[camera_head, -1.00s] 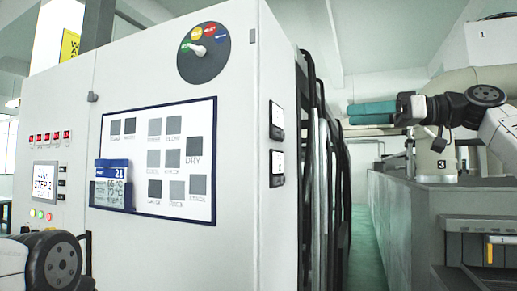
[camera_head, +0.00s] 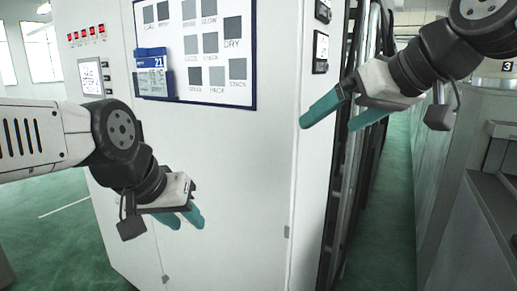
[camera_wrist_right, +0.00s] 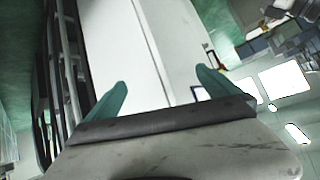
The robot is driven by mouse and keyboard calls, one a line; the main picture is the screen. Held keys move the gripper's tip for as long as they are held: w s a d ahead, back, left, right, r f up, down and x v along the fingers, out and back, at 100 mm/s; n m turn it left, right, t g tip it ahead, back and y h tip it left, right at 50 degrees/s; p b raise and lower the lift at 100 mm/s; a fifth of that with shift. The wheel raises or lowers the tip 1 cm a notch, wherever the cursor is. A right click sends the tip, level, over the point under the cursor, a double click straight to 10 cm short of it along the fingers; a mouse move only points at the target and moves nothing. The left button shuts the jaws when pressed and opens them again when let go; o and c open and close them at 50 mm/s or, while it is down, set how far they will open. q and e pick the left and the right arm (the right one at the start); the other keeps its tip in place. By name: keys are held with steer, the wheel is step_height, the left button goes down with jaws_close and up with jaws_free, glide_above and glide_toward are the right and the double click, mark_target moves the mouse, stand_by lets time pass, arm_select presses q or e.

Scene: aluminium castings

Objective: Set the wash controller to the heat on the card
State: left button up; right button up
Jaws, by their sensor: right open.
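The white cabinet (camera_head: 225,170) stands ahead. A blue and white card (camera_head: 152,58) marked 21 sits in a blue holder (camera_head: 156,86) at the left of its panel; its small lower print is unreadable now. A small lit display (camera_head: 91,76) is on the cabinet's left face. The round dial with coloured marks, seen earlier, is out of view. My left gripper (camera_head: 185,221) has its teal fingers apart and empty, low in front of the cabinet. My right gripper (camera_head: 330,123) is open and empty near the cabinet's right edge; its fingers show in the right wrist view (camera_wrist_right: 160,88).
The blue-framed panel (camera_head: 251,98) carries several grey squares with words such as DRY. Red indicators (camera_head: 87,34) are above the display. Dark bars and cables (camera_head: 345,170) run along the cabinet's right side. A grey machine (camera_head: 445,200) stands right, with green floor (camera_head: 393,240) between.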

steer(key=s+f+m+g+h, duration=0.2)
steer(key=s+f+m+h, duration=0.1)
steer(key=f, duration=1.5)
steer(key=shift+f+m+g+h, duration=0.3)
steer(key=shift+f+m+h, duration=0.1)
steer(key=shift+m, duration=0.1)
jaws_close()
